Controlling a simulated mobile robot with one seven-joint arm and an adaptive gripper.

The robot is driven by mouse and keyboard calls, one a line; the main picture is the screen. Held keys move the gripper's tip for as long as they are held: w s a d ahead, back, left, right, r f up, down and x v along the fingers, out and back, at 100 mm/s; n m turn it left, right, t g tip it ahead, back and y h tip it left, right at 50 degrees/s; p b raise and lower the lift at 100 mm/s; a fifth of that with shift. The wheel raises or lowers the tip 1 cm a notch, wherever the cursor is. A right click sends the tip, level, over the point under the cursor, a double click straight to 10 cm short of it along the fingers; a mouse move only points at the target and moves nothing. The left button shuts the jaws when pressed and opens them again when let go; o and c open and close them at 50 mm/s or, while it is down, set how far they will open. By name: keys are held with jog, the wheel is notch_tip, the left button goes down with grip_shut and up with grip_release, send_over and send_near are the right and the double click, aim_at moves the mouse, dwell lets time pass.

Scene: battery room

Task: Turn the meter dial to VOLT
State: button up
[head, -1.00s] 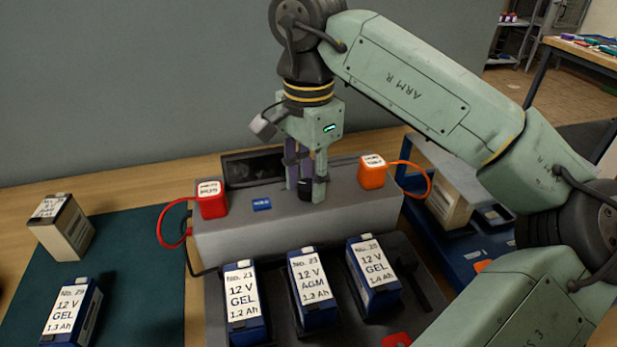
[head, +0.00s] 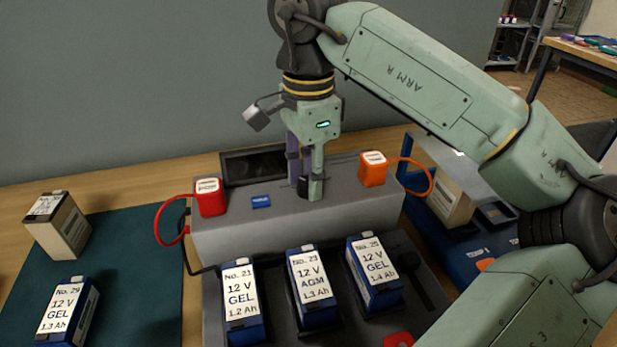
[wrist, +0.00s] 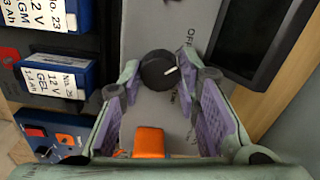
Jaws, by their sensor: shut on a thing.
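The meter (head: 270,225) is a long grey box on the bench. Its dial is a round black knob with a white pointer line, seen in the wrist view (wrist: 157,70). Grey lettering beside it starts with "OF"; the rest is hidden or unreadable, so I cannot tell which mark the pointer is at. My gripper (head: 310,188) points down onto the meter's top, with its fingers shut on the dial, one on each side. In the wrist view the fingertips (wrist: 160,73) flank the knob. In the head view the fingers mostly hide the dial.
A red terminal block (head: 209,198) and an orange one (head: 372,170) with cables flank the gripper. A dark display (head: 255,165) stands behind. Several labelled batteries sit in the tray in front, such as the middle one (head: 312,285). A blue tray (head: 465,255) is at right.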

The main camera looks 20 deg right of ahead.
jog(key=m+b, duration=0.1)
jog(key=m, duration=0.3)
jog(key=shift+m, duration=0.3)
jog(key=shift+m+b, duration=0.55)
jog(key=shift+m, duration=1.35)
jog(key=o, duration=0.9)
